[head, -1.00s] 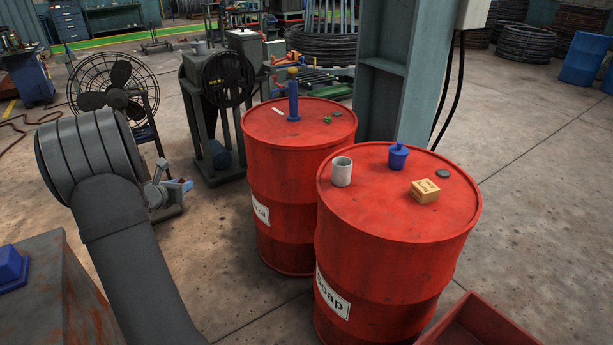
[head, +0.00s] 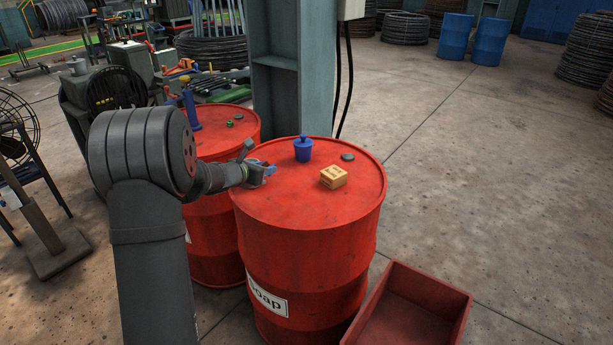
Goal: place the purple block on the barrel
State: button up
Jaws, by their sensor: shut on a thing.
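My gripper (head: 260,173) is over the left part of the top of the near red barrel (head: 312,240), which is labelled Soap. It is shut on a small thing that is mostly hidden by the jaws. Blue shows at the fingertips, but I cannot make out the held thing's shape or whether it is the purple block. I see no clearly purple block elsewhere. A second red barrel (head: 212,240) stands behind and to the left, partly covered by my arm.
On the near barrel are a blue lidded pot (head: 303,150), a tan box (head: 333,177) and a dark disc (head: 348,157). The front of its top is clear. A red open bin (head: 415,305) is at lower right. A steel column (head: 292,70) stands behind.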

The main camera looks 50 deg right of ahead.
jog(key=s+d+m+g, duration=0.2)
jog(key=s+d, duration=0.4)
jog(key=s, duration=0.3)
send_over(271, 191)
notch_tip(271, 191, down, 6)
jog(key=shift+f, duration=2.1)
jog(key=shift+f, duration=0.1)
jog(key=o, duration=0.9)
jog(key=shift+f, duration=0.1)
